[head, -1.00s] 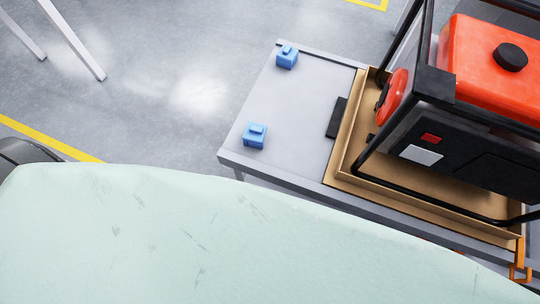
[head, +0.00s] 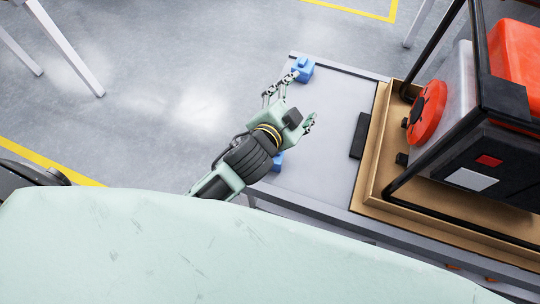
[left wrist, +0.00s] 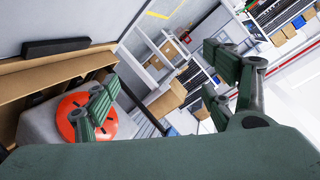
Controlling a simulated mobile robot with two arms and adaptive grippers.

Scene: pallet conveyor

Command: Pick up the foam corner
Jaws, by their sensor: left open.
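Two blue blocks, which look like the foam corners, are on the grey table (head: 325,105). The far blue foam corner (head: 302,70) sits near the table's back left corner. The near blue foam corner (head: 278,161) is mostly hidden behind my left wrist. My left gripper (head: 305,96) is open over the table's left part, its upper finger close to the far foam corner; I cannot tell whether they touch. In the left wrist view, its spread fingers (left wrist: 160,65) have nothing between them, and no foam corner shows there. My right gripper is not in view.
A red and black generator (head: 425,112) in a black tube frame stands in a cardboard tray (head: 371,185) on the table's right. A black strip (head: 359,136) lies beside the tray. Bare table lies between the gripper and the strip.

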